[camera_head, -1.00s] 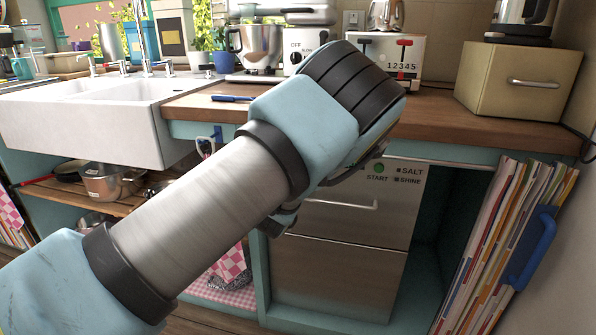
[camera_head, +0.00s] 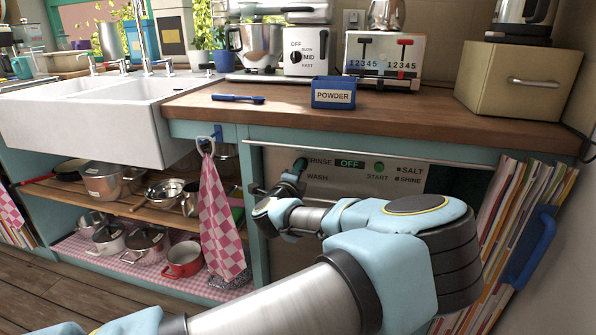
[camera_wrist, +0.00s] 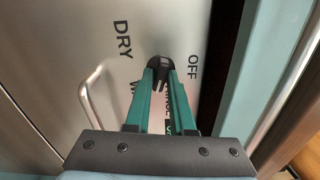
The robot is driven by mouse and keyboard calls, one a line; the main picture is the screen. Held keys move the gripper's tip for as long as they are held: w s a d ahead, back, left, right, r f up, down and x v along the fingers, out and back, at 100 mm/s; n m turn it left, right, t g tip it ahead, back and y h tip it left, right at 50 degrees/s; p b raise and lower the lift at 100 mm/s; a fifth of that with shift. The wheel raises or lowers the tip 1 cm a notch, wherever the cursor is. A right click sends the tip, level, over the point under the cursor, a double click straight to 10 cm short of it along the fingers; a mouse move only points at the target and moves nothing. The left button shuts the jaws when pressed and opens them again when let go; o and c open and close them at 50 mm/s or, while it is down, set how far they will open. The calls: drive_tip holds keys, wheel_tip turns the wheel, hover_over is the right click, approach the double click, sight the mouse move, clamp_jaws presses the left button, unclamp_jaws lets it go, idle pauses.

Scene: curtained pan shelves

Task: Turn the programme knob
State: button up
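The programme knob (camera_wrist: 160,63) is dark and sits on the steel appliance front (camera_head: 345,160), between the printed words OFF and DRY in the wrist view. My gripper (camera_wrist: 160,76) has its two green fingers around the knob, one on each side, with only a narrow gap between them. I cannot tell whether they press on it. In the head view my gripper (camera_head: 299,168) is at the panel's upper left, beside RINSE and WASH, and hides the knob there. The display (camera_head: 349,163) reads OFF. A green START button (camera_head: 379,167) is to its right.
A bar handle (camera_wrist: 88,100) stands out from the appliance front near my gripper. A checked towel (camera_head: 220,220) hangs to the left. The worktop edge (camera_head: 400,142) runs above the panel. Magazines (camera_head: 500,250) stand at the right. A blue POWDER box (camera_head: 333,93) stands on the worktop.

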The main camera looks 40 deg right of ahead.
drive_tip(key=o, duration=0.3)
drive_tip(key=shift+r, duration=0.2)
drive_tip(key=shift+v, duration=0.95)
drive_tip(key=shift+f, duration=0.15)
drive_tip(key=p+v, duration=0.1)
drive_tip(key=v, duration=0.5)
